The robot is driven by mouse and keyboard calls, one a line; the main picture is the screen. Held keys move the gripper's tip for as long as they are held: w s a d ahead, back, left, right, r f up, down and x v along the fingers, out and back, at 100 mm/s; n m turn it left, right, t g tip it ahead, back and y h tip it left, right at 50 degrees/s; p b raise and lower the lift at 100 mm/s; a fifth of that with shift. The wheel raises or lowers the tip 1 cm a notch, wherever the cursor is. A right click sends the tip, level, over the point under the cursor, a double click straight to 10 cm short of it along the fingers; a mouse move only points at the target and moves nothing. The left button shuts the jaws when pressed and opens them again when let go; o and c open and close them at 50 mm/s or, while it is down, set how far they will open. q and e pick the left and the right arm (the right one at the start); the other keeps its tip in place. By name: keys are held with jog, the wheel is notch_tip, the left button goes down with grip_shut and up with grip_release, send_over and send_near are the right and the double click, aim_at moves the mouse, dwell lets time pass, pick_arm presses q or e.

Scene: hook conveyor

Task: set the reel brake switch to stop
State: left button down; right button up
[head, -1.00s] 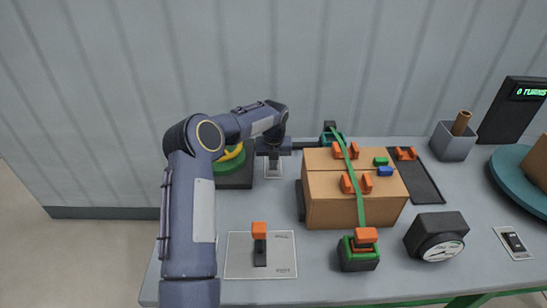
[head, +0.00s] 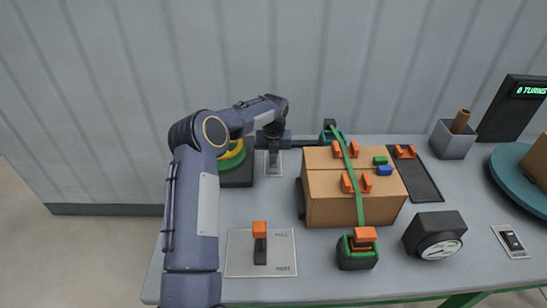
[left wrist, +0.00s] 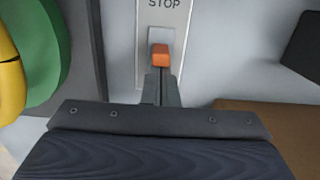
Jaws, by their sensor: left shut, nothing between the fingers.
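The reel brake switch has an orange knob (left wrist: 160,57) and stands on a pale plate (left wrist: 143,42) marked STOP at the top of the left wrist view. The knob sits just below the word STOP. In the head view the plate (head: 274,165) shows beside the green and yellow reel, with the knob hidden by my arm. My left gripper (left wrist: 163,74) is shut and empty, its fingertips right at the near side of the knob. I cannot tell whether they touch it. My right gripper is not in view.
The reel (head: 232,158) stands close left of my gripper. A strapped cardboard box (head: 330,206) is to the right. A second orange-handled lever (head: 259,228) on a PULL/REST plate (head: 283,252) is in front. The bench between them is clear.

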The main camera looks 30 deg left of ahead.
pick_arm(q)
jog(key=shift+w+a+r, duration=0.1)
jog(key=shift+w+r, duration=0.15)
jog(key=shift+f, duration=0.1)
jog(key=shift+r+p, duration=0.75)
jog(key=shift+r, duration=0.05)
notch_tip(320, 180, up, 8)
jog(key=b, duration=0.1)
jog(key=shift+s, duration=0.3)
jog(key=shift+f, duration=0.1)
